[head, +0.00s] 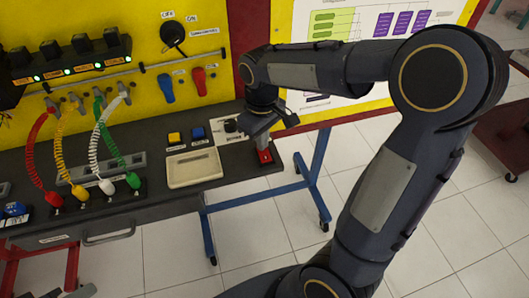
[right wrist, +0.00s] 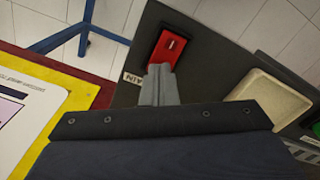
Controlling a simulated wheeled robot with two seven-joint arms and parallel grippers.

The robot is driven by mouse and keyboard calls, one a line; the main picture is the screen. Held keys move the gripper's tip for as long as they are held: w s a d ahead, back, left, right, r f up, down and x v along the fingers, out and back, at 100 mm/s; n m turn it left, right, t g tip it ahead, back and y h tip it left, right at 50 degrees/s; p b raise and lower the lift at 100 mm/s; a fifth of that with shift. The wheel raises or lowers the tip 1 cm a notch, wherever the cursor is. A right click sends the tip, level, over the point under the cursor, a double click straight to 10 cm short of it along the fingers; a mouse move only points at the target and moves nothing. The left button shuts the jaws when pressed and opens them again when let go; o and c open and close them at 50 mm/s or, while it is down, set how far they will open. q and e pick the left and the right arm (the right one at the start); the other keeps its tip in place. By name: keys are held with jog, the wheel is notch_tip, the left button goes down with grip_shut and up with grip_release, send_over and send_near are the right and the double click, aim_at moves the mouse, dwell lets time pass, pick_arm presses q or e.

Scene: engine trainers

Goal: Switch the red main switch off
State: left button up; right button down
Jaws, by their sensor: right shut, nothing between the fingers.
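The red main switch (head: 265,156) sits on the right end of the dark bench top. My right gripper (head: 262,139) reaches down from above, directly over the switch. Its fingers (right wrist: 160,70) are shut and empty, with the tips at the near end of the switch. I cannot tell whether they touch it. The rocker's tilt is hard to make out. My left gripper is out of view.
A beige tray (head: 195,169) lies left of the switch. Yellow (head: 174,138) and blue (head: 197,133) buttons and a black knob (head: 231,126) sit behind it. Coiled cables (head: 105,140) stand at the left. Open tiled floor lies in front of the bench.

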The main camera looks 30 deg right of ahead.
jog(key=shift+f, duration=0.25)
jog(key=shift+r, duration=0.15)
notch_tip(320, 180, up, 7)
jog(key=p, duration=0.6)
dwell(0.5)
jog(key=s+a+r+m+t+y, duration=0.1)
jog(key=s+a+m+t+y, duration=0.1)
jog(key=s, duration=0.6)
jog(key=s+a+r+m+t+y, duration=0.1)
jog(key=s+a+m+t, duration=0.1)
jog(key=s, duration=0.7)
jog(key=shift+m+t+y, duration=0.4)
jog(key=shift+m+t, duration=0.1)
jog(key=shift+t, duration=0.3)
